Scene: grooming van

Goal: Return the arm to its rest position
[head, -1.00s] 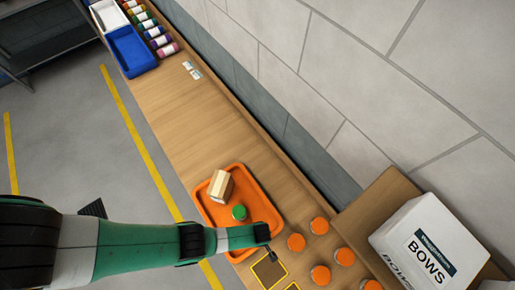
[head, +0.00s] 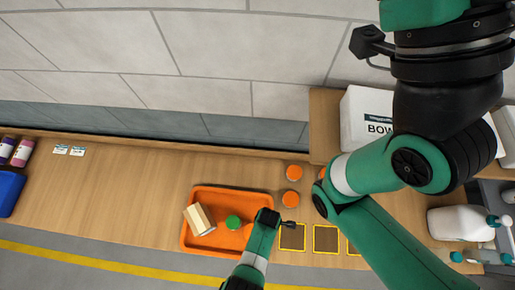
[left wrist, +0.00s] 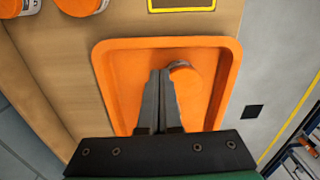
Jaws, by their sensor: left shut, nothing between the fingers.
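My left gripper (head: 266,217) is over the right end of the orange tray (head: 187,240) in the head view. In the left wrist view its two fingers (left wrist: 160,73) are shut together and empty, above the tray (left wrist: 112,52). In the head view a beige box (head: 200,219) and a green-lidded jar (head: 233,222) are in the tray, left of the gripper. Large links of my other arm fill the right of the head view; its gripper does not show.
Orange-lidded jars (head: 293,199) and yellow-framed dark squares (head: 326,238) lie right of the tray. A white BOWS box (head: 362,112) and a white bottle (head: 455,223) are partly behind my arm. The counter (head: 125,185) left of the tray is mostly clear.

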